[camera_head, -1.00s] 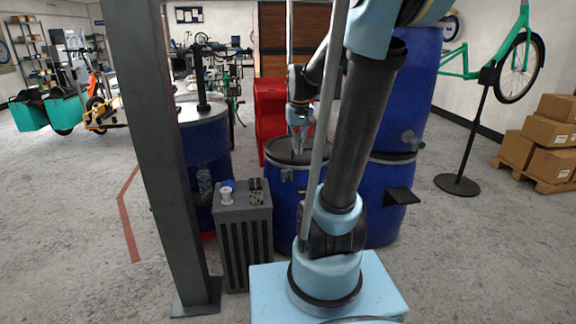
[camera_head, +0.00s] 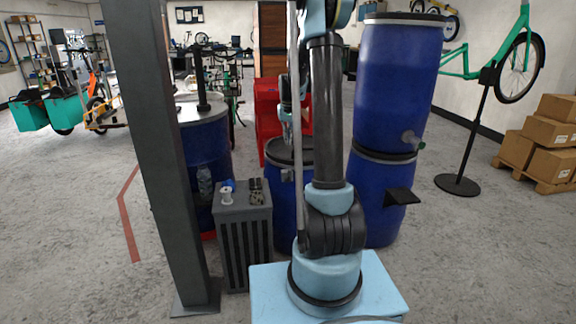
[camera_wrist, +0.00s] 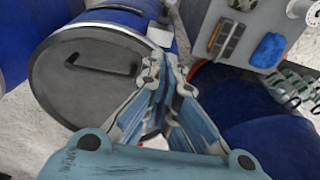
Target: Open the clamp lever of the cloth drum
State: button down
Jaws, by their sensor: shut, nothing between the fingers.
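The cloth drum (camera_head: 283,205) is a blue drum with a dark grey lid, partly hidden behind my arm in the head view. In the wrist view its round grey lid (camera_wrist: 75,95) with a black handle fills the left side. A small light-grey part on its rim (camera_wrist: 160,37) looks like the clamp lever; it is small and partly behind my fingertips. In the head view a pale fitting (camera_head: 287,175) shows on the drum's front below the rim. My gripper (camera_wrist: 165,75) is shut and empty, its tips near the rim. Contact cannot be told.
A grey slatted cabinet (camera_head: 243,240) with small items on top stands left of the drum. Another blue drum (camera_head: 206,150) is behind it. Stacked blue drums (camera_head: 393,85) stand at right. A dark post (camera_head: 160,150) rises at front left; red bins (camera_head: 268,105) are behind.

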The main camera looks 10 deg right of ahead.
jog(key=shift+w+f, duration=0.2)
jog(key=shift+w, duration=0.1)
jog(key=shift+f, duration=0.1)
send_over(289, 175)
jog(key=w, duration=0.6)
jog(key=f, duration=1)
jog(key=shift+s+d+f, duration=0.2)
jog(key=shift+s, duration=0.05)
jog(key=shift+s+f, duration=0.35)
jog(key=shift+s, duration=0.45)
jog(key=shift+s+a, duration=0.15)
